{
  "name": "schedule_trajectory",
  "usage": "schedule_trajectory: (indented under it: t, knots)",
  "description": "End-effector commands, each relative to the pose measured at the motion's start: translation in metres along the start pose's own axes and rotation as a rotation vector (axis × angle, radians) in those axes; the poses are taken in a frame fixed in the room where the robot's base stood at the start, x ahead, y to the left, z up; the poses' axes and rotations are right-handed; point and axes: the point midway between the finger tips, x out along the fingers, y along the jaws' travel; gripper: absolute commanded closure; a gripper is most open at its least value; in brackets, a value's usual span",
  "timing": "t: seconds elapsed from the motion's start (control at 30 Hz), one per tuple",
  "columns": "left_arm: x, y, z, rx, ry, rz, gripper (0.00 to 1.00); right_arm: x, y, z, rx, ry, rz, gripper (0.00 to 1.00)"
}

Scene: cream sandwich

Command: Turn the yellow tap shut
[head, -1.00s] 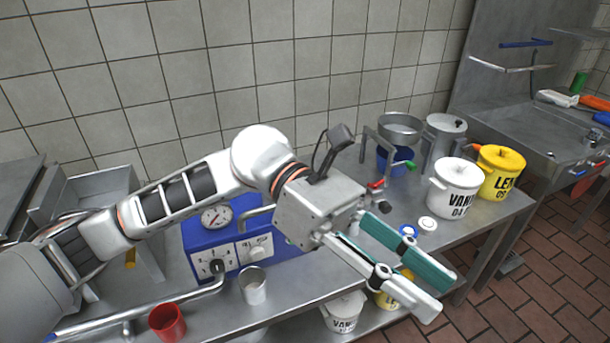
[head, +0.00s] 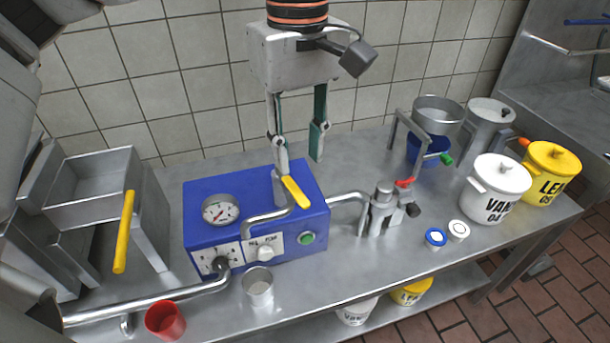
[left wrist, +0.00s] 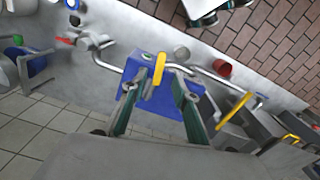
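A yellow tap lever (head: 295,192) sits on a bent metal pipe at the front of the blue machine (head: 205,188). My left gripper (head: 299,160) is open and empty, its fingers pointing down just above and behind this lever. In the left wrist view the yellow lever (left wrist: 159,68) shows just beyond and between the spread fingertips (left wrist: 156,88); I see no grip on it. A second, longer yellow lever (head: 124,232) hangs at the metal hopper on the left. White and dark green parts, perhaps my right gripper (left wrist: 205,14), are cut off at the top of the wrist view.
A steel cup (head: 258,288) and a red cup (head: 166,321) stand in front of the machine. A steel pump block (head: 382,210) with a red lever is to its right. White (head: 495,190) and yellow (head: 551,172) lidded pots stand farther right.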

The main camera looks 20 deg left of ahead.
Motion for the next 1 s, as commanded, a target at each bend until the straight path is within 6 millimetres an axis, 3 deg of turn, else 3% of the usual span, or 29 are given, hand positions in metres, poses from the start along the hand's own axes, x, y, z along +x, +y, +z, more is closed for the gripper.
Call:
schedule_trajectory:
  t: [0.4,0.6,0.87,1.0]
  knots:
    - [0.061,-0.001,0.002,0.002,-0.006,-0.004,0.71,0.001,-0.003,0.013,0.001,-0.018,-0.004,1.0]
    - [0.073,0.0,0.002,0.001,-0.006,-0.001,0.71,0.001,-0.002,0.01,0.001,-0.014,-0.003,1.0]
    - [0.074,0.0,0.002,0.001,-0.005,0.0,0.71,0.001,-0.001,0.005,0.001,-0.005,-0.002,1.0]
    - [0.074,0.0,0.002,0.001,-0.005,0.0,1.0,0.001,-0.001,0.004,0.001,-0.004,-0.001,1.0]
